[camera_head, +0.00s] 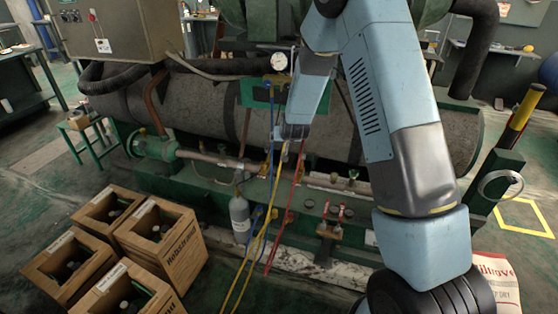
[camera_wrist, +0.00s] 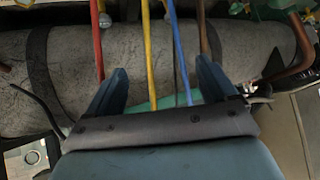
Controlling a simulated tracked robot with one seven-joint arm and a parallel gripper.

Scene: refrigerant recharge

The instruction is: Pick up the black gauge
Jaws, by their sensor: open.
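A round gauge (camera_head: 279,62) with a white face and dark rim stands above the hoses in the head view, left of my forearm. I cannot tell for sure that it is the black gauge. My gripper (camera_wrist: 163,80) is open in the wrist view, its two dark blue fingers apart. Yellow and blue hoses cross the view between and beyond the fingers, and I cannot tell how far off they are. In the head view my arm's end (camera_head: 294,131) hangs below and slightly right of the gauge, in front of the large grey tank. The fingers are not clear there.
Blue, yellow and red hoses (camera_head: 298,185) hang in front of the grey tank (camera_head: 210,110). A grey cylinder (camera_head: 240,218) stands below. Several wooden crates (camera_head: 165,240) with bottles sit on the floor at lower left.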

